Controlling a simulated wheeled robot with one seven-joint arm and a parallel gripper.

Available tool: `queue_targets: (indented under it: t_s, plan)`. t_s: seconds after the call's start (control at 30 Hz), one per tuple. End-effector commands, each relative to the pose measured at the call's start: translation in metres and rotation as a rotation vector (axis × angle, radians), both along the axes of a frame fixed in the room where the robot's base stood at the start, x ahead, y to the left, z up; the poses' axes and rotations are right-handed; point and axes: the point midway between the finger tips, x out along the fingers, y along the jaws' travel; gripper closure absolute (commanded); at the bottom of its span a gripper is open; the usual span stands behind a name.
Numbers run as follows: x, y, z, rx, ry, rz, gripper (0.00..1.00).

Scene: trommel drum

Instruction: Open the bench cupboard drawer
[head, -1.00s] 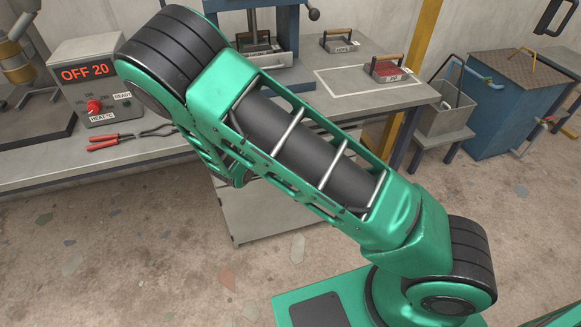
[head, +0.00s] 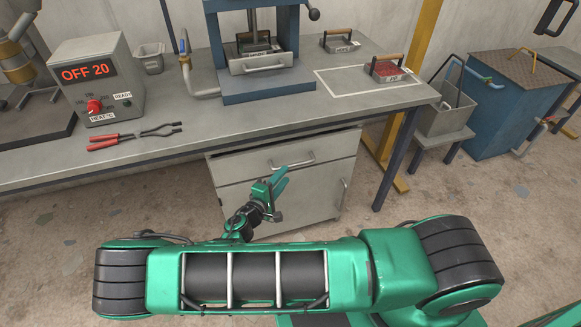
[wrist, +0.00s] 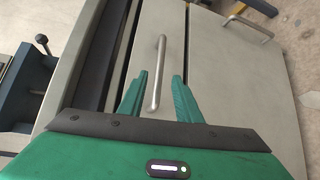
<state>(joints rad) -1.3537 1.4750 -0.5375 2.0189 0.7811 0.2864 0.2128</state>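The drawer (head: 255,168) is the top front of the grey cupboard under the bench, with a metal bar handle (head: 292,162). A dark gap runs above its front; I cannot tell whether the drawer is slightly out. My gripper (head: 281,178) is in front of the drawer, just below and left of the handle in the head view. In the wrist view its two green fingers (wrist: 159,77) are apart, and part of the drawer handle (wrist: 161,55) appears between them. Neither finger visibly touches it, and the depth between them is unclear.
The cupboard door (head: 290,205), with its own handle (head: 343,195), is below the drawer. The bench top (head: 180,160) overhangs the cupboard, carrying a blue press (head: 265,85), a heater box (head: 95,80) and red-handled tongs (head: 130,137). Open floor lies right of the cupboard.

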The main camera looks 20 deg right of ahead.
Motion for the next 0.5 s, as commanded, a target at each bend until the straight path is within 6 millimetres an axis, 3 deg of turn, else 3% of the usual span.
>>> queue_targets:
  t_s: [0.2,0.5]
  plan:
    - [0.028,-0.03,-0.005,-0.002,-0.001,-0.004,0.69]
    - [0.051,-0.053,-0.01,0.0,-0.001,-0.002,0.69]
